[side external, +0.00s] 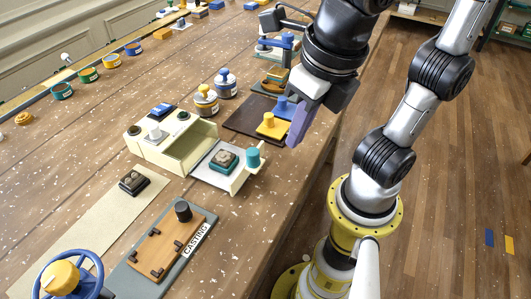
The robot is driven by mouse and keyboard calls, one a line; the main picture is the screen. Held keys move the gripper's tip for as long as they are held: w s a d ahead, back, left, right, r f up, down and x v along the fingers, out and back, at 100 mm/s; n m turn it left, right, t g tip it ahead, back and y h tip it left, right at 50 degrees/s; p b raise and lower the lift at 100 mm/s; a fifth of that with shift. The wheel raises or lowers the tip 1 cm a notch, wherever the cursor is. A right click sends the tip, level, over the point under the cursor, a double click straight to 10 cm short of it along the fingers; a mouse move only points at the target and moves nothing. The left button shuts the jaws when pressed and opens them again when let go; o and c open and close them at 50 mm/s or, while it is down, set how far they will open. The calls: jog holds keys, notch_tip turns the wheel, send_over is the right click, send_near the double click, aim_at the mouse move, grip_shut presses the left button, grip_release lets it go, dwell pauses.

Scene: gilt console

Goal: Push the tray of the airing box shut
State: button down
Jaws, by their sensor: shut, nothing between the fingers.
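The airing box (170,141) is a cream box on the wooden table, left of centre in the side view. Its tray (207,172) is pulled out to the right, with a cream front panel (243,180) and a teal knob (253,158) on that panel. A teal block with a dark grey top (224,160) lies in the tray. My gripper (293,143) is shut and empty, its bluish-purple fingers pointing down. In the picture it is up and to the right of the knob, with a visible gap between them. Its height above the table is hard to tell.
A dark mat (246,116) with yellow and blue knobbed pieces lies behind the tray. Labelled jars (205,102) stand behind the box. A board marked CASTING (170,243) and a blue handwheel (68,275) are in front. The table edge runs close to the tray's right.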

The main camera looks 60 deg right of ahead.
jog(key=x, duration=0.9)
jog(key=shift+d+f, duration=0.1)
jog(key=shift+f, duration=0.2)
jog(key=shift+w+d+f, duration=0.15)
jog(key=shift+w+f, duration=0.05)
jog(key=shift+w, duration=0.65)
jog(key=shift+w+d, duration=0.15)
jog(key=shift+w, duration=0.45)
jog(key=shift+w+d, duration=0.15)
jog(key=shift+w, duration=0.4)
jog(key=w, duration=1.2)
